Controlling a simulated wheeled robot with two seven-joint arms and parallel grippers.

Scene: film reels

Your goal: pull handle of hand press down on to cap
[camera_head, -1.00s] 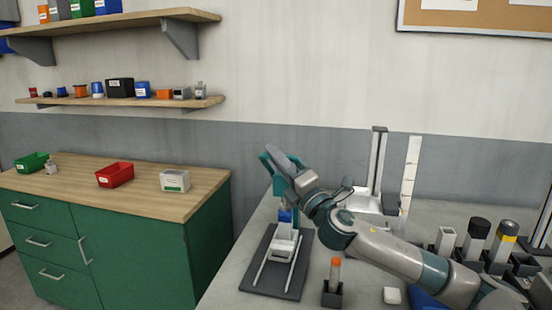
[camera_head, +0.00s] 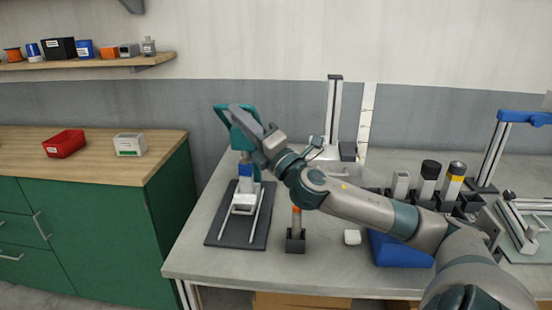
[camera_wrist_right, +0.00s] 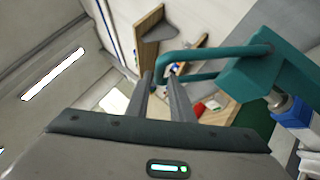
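The hand press has a teal head and looped handle (camera_head: 222,112), also seen in the right wrist view (camera_wrist_right: 215,50). Below the head is a blue part (camera_head: 245,171) above a white carriage on a dark base plate (camera_head: 226,236) with two light rails. Whether the blue part is the cap is unclear. My right gripper (camera_head: 240,112) is at the raised handle. In the right wrist view its two grey fingers (camera_wrist_right: 160,78) are close together, with the loop's end at their tips; they appear closed around it. My left gripper is out of view.
An orange-topped piece (camera_head: 296,210) stands in a black holder right of the press, partly under my right arm. A green cabinet with bins is left.

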